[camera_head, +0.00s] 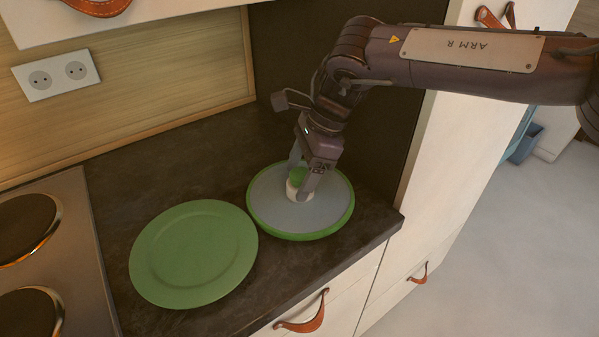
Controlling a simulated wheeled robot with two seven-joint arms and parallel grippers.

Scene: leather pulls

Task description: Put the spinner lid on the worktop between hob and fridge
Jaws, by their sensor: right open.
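The spinner lid (325,214) is a round grey disc with a green rim and a pale knob with a green top at its middle. It lies on the dark worktop (178,170) between the hob and the tall white fridge front. My right gripper (302,192) reaches down over the lid with its fingers open, one on each side of the knob. I cannot tell whether the fingers touch the knob. My left gripper is not in view.
A green plate (193,254) lies left of the lid, very close to it. The hob (75,240) is at the far left. The tall white fridge front (440,160) rises at the right. A dark panel stands behind the lid. Bare worktop shows behind the plate.

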